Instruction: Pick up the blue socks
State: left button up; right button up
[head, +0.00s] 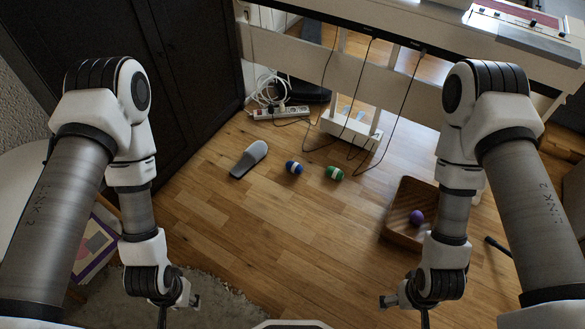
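The blue socks (293,167) are a small rolled bundle with a white band, lying on the wooden floor near the middle of the head view. My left gripper (179,305) is at the lower left, well apart from the socks and nearer to me. Its fingers look spread, with nothing visible between them, though the lower one is cut off by the picture edge. My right gripper (405,307) is at the lower right, also far from the socks. Its fingers look spread and empty, and it too is partly cut off.
A green rolled bundle (334,173) lies right of the blue socks, a grey slipper (249,158) left. A wicker basket (398,231) holds a purple ball (416,217). Behind are a power strip (281,113), hanging cables and the white piano stand (350,128). Floor in front is clear.

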aim_at(294, 166)
jog(key=i+l+z, duration=0.45)
jog(key=i+l, duration=0.8)
jog(key=l, duration=0.1)
